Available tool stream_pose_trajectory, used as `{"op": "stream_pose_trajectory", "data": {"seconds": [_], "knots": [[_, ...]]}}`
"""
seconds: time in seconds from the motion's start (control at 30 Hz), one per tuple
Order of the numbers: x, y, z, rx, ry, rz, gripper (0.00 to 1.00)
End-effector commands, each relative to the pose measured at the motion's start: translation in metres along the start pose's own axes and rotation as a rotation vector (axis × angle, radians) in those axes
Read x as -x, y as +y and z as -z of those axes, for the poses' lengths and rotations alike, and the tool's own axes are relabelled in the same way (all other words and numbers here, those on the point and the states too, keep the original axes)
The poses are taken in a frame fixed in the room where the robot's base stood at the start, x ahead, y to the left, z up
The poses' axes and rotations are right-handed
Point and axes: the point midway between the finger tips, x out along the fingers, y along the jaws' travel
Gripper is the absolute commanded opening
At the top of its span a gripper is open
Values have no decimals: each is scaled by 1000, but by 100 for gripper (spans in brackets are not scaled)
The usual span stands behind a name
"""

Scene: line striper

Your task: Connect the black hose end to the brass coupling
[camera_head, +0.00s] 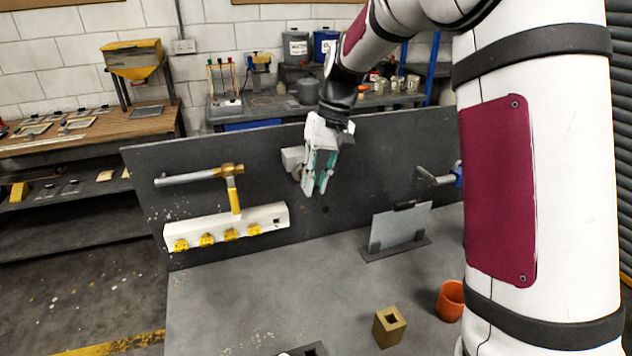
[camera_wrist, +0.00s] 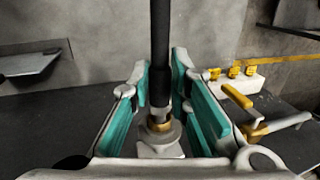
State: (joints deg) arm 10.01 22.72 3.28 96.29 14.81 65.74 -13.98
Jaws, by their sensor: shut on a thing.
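My gripper (camera_head: 315,188) points down in front of the dark upright panel, its teal-padded fingers shut on the black hose (camera_wrist: 160,55). A short black piece of the hose (camera_head: 324,208) shows below the fingertips in the head view. In the wrist view the hose runs down the picture between the fingers (camera_wrist: 162,70) and has a pale grey collar at its end. The brass coupling (camera_wrist: 160,126) is a ring on a pale grey block, in line with this collar. They appear to meet, but I cannot tell whether they are joined.
A pale block (camera_head: 292,157) is on the panel (camera_head: 380,150) beside my gripper. A pipe with a yellow handle (camera_head: 234,195) and a white rail with yellow knobs (camera_head: 226,228) are left. A plate stand (camera_head: 400,228), orange cup (camera_head: 450,300) and brass-coloured block (camera_head: 389,326) are on the bench.

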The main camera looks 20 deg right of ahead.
Motion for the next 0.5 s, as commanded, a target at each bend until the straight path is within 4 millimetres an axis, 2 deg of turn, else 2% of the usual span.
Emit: {"op": "stream_pose_trajectory", "data": {"seconds": [0.47, 0.5], "knots": [[0, 0, 12, 1, 0, 0, 0], [0, 0, 11, 1, 0, 0, 26]]}}
